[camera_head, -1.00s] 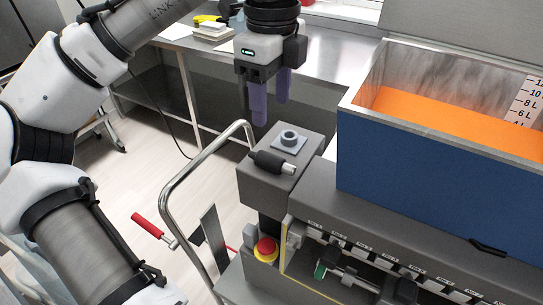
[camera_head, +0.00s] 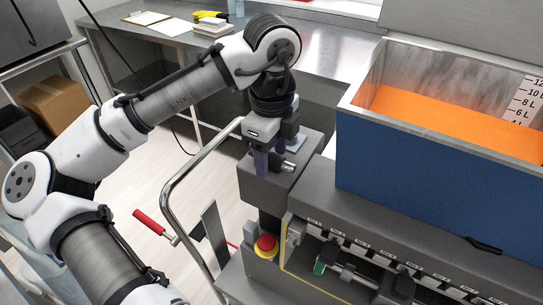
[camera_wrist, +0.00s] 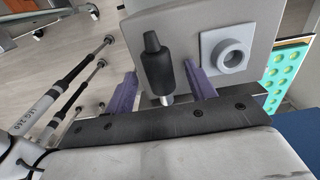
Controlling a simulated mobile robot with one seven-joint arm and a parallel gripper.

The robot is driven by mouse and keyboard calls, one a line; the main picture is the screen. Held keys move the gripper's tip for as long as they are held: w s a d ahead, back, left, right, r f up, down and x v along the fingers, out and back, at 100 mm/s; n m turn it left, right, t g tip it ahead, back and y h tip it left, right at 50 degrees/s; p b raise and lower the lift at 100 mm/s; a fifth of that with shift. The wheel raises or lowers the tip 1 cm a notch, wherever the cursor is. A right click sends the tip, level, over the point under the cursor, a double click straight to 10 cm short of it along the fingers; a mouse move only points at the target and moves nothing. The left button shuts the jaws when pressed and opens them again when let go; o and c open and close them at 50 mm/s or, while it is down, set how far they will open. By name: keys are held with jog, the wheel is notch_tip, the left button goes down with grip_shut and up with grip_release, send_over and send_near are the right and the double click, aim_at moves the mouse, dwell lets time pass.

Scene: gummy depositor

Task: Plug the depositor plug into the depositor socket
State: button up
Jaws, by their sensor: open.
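The depositor plug (camera_wrist: 157,65) is a black cylinder with a narrower end and a silver metal tip. It lies on the grey box of the depositor. The depositor socket (camera_wrist: 229,55) is a light grey square plate with a raised round ring, to the right of the plug in the wrist view. In the head view only the plug's metal end (camera_head: 288,166) shows clearly, and the socket is hidden behind my gripper (camera_head: 279,160). My gripper is open and points down at the box. In the wrist view its purple fingers stand on either side of the plug, with gaps.
A blue hopper (camera_head: 420,165) with orange contents stands to the right. A curved metal handrail (camera_head: 178,190) and a red-yellow emergency button (camera_head: 265,246) are near the box. A steel table (camera_head: 330,58) lies behind.

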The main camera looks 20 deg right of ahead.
jog(key=c, duration=1.1)
jog(key=shift+o, duration=0.2)
